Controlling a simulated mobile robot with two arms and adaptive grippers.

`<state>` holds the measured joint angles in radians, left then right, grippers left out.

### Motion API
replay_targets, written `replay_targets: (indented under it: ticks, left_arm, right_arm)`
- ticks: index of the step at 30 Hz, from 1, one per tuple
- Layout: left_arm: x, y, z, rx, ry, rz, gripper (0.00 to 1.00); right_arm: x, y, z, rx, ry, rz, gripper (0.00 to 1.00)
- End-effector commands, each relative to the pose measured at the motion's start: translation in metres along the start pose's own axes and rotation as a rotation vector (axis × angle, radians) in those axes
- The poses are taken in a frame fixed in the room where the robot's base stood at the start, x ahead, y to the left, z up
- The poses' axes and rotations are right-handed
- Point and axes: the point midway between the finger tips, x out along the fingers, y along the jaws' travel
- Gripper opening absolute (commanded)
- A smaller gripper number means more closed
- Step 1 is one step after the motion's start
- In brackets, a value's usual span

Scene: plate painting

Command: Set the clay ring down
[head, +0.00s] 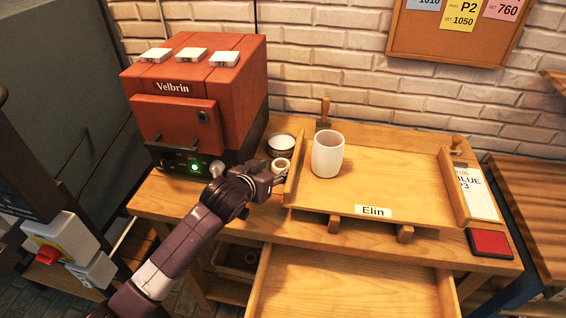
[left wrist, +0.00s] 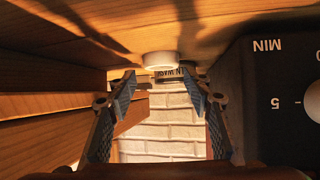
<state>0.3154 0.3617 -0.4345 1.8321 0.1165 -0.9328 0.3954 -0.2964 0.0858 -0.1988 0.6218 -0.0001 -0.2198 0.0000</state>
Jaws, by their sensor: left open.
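The clay ring (head: 281,165) is small and pale, and sits on the wooden table between the kiln and the tray board. My left gripper (head: 273,178) is just in front of it, low over the table. In the left wrist view, which is upside down, the open fingers (left wrist: 160,82) have nothing between them. The ring (left wrist: 162,59) shows just past the fingertips, resting on the wood. It looks free of both fingers, though its lower edge is partly hidden by the gripper in the head view. My right gripper is not in view.
A dark cup of white glaze (head: 281,144) stands right behind the ring. The red kiln (head: 182,112) with a green light is to the left. A wooden tray (head: 375,190) labelled Elin, holding a white mug (head: 327,154), is to the right. An open drawer (head: 350,285) juts out below.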

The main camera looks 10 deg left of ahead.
Motion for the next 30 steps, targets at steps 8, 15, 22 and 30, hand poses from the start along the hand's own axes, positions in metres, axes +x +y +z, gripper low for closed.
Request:
replay_targets:
  ticks: [8,15,22,30]
  left_arm:
    - [0.027,-0.002,-0.003,0.001,0.000,-0.001,0.47]
    - [0.051,-0.002,-0.002,0.001,0.001,0.000,0.47]
    - [0.054,-0.002,-0.001,0.002,0.000,0.000,0.47]
    - [0.053,-0.002,-0.001,0.001,0.001,0.000,0.23]
  right_arm:
    - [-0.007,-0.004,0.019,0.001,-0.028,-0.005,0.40]
    - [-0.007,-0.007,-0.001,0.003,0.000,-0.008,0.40]
    - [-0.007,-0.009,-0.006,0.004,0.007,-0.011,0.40]
    - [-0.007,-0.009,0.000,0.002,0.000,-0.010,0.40]
